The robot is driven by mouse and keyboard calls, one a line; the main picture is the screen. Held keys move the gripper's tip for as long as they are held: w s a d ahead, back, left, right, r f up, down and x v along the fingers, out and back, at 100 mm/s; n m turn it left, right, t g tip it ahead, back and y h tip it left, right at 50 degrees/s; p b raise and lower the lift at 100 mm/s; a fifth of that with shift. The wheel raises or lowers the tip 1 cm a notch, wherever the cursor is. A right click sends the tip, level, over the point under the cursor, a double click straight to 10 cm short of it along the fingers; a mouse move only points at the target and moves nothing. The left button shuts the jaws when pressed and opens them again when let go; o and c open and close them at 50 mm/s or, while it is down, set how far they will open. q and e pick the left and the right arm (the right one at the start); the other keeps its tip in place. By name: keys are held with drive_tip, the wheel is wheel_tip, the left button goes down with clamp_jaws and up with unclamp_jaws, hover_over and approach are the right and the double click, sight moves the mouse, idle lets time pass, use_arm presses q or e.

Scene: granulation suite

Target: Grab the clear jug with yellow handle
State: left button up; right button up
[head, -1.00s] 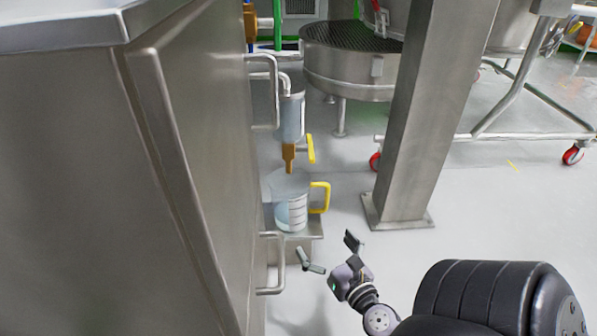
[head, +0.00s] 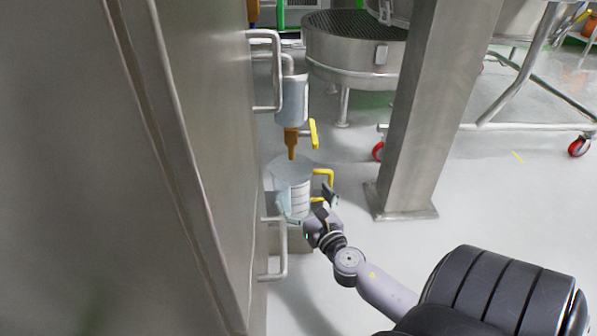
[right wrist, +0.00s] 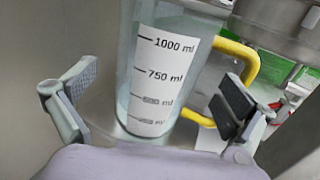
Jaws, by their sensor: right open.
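The clear jug (head: 291,181) with a white measuring scale stands on a small metal ledge beside the steel cabinet, below a brown tap. Its yellow handle (head: 328,181) points right. In the right wrist view the jug (right wrist: 160,75) stands upright just ahead, with the handle (right wrist: 245,62) on its right side. My right gripper (head: 310,208) is open at the near side of the jug. In the right wrist view its fingers (right wrist: 150,100) are spread, one left of the jug and one in front of the handle. Nothing is held. My left gripper is not in view.
The steel cabinet (head: 190,120) with bar handles (head: 279,250) rises close on the left. The brown tap (head: 291,142) with a yellow lever hangs above the jug. A steel post (head: 425,110) stands at the right.

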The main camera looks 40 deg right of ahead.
sight(286, 172)
drive_tip(key=b+x, duration=0.2)
drive_tip(key=x, duration=0.3)
drive_tip(key=shift+f, duration=0.2)
drive_tip(key=shift+w+d, duration=0.15)
drive_tip(key=shift+w, duration=0.05)
drive_tip(key=shift+r, duration=0.1)
drive_tip(key=c, duration=1.5)
drive_tip(key=shift+r, duration=0.15)
